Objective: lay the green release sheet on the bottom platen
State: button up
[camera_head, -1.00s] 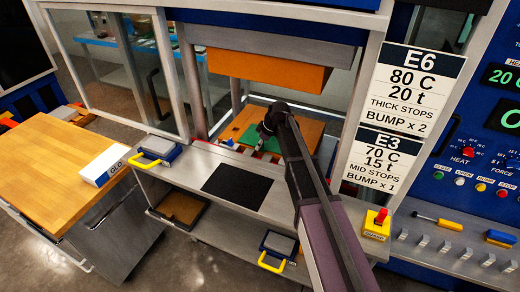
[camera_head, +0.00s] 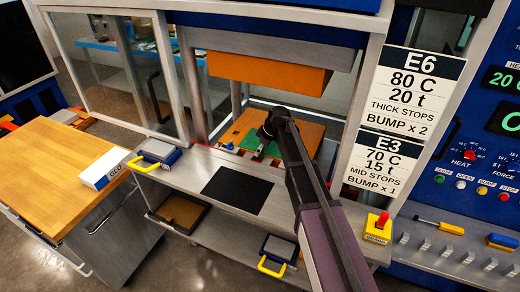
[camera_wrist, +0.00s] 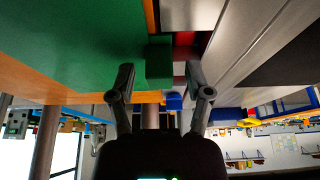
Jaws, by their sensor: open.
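The green release sheet (camera_head: 249,139) lies over the orange bottom platen (camera_head: 306,137) inside the press, partly hidden by my arm in the head view. In the wrist view the sheet (camera_wrist: 70,45) fills the upper left, and a green block-like tab (camera_wrist: 159,62) stands at its edge. My gripper (camera_head: 259,154) is at the sheet's front edge. In the wrist view my gripper (camera_wrist: 160,85) is open, with a finger on each side of the tab and a visible gap on both sides. Whether the sheet lies fully flat cannot be told.
The orange upper platen (camera_head: 267,74) hangs above. A grey shelf with a black mat (camera_head: 238,188) lies in front. A yellow-handled block (camera_head: 157,153) sits left on the shelf. Press frame posts flank the opening. A wooden-topped cabinet (camera_head: 55,165) stands at the left.

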jog(key=shift+r, duration=0.1)
jog(key=w+p+v, duration=0.1)
jog(key=p+v, duration=0.4)
jog(key=v, duration=0.1)
jog(key=s+d, duration=0.1)
jog(key=d, duration=0.2)
jog(key=s+d, duration=0.2)
jog(key=d, duration=0.2)
jog(key=s+d+f, duration=0.1)
jog(key=s+d, duration=0.1)
jog(key=d, duration=0.2)
jog(key=shift+s, duration=0.15)
dwell(0.7)
